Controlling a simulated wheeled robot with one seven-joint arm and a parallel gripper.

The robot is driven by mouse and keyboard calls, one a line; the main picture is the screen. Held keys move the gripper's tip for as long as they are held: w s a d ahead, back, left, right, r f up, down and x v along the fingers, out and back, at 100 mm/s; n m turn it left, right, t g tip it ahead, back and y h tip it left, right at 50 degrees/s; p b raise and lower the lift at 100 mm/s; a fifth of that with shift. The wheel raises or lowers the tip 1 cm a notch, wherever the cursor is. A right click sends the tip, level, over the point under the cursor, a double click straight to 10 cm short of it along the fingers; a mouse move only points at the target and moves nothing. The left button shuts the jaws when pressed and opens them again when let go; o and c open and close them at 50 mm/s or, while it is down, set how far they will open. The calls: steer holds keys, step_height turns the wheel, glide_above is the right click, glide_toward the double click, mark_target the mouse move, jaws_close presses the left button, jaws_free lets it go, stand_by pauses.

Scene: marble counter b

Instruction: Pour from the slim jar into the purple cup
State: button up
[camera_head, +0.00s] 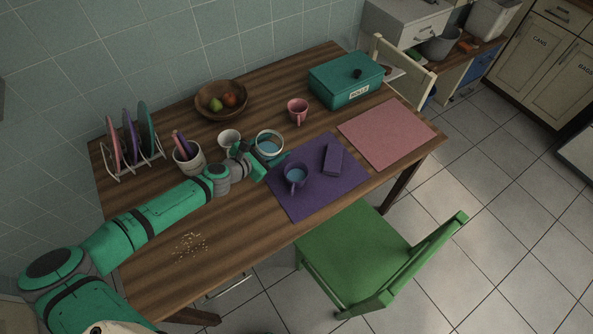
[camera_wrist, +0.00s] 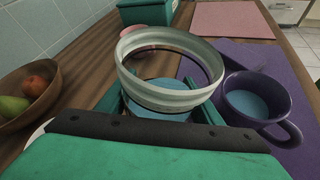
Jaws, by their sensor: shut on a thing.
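The slim jar (camera_head: 269,145) has a pale rim, seemingly clear walls and blue contents. My gripper (camera_head: 262,160) is shut on it, left of the purple cup; the jar looks roughly upright. In the wrist view, the jar (camera_wrist: 172,98) stands between the fingers of my gripper (camera_wrist: 158,108), and its lower part is hidden. The purple cup (camera_head: 295,176) stands upright on the purple mat (camera_head: 325,198), with blue contents inside. In the wrist view the cup (camera_wrist: 256,98) is right of the jar, apart from it, its handle toward the camera.
A white cup (camera_head: 229,138), a utensil crock (camera_head: 189,160), a plate rack (camera_head: 132,160), a fruit bowl (camera_head: 221,100), a pink cup (camera_head: 297,110) and a teal box (camera_head: 345,82) stand around. Crumbs (camera_head: 189,246) lie at the front left.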

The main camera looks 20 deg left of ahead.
mark_target(276, 139)
steer(key=shift+s+d+r+m+y, duration=0.1)
steer(key=shift+d+r+m+y, duration=0.1)
steer(key=shift+d+m+y, duration=0.4)
step_height(276, 139, up, 3)
steer(key=shift+s+d+r+m+t+y, duration=0.1)
steer(key=shift+d+r+m+t+y, duration=0.1)
steer(key=shift+m+t+y, duration=0.45)
steer(key=shift+f+m+h, duration=0.1)
steer(key=shift+m+h, duration=0.15)
steer(key=shift+m, duration=0.1)
steer(key=shift+a+g, duration=0.15)
steer(key=shift+g, duration=0.1)
steer(key=shift+s, duration=0.1)
steer(key=shift+p, duration=0.3)
steer(key=shift+a+f+m+t+y+p, duration=0.2)
steer(key=shift+m+t+y+p, duration=0.2)
steer(key=shift+m+y+p, duration=0.4)
stand_by(1.8)
steer(key=shift+w+r+m, duration=0.2)
steer(key=shift+r+m, duration=0.4)
stand_by(1.5)
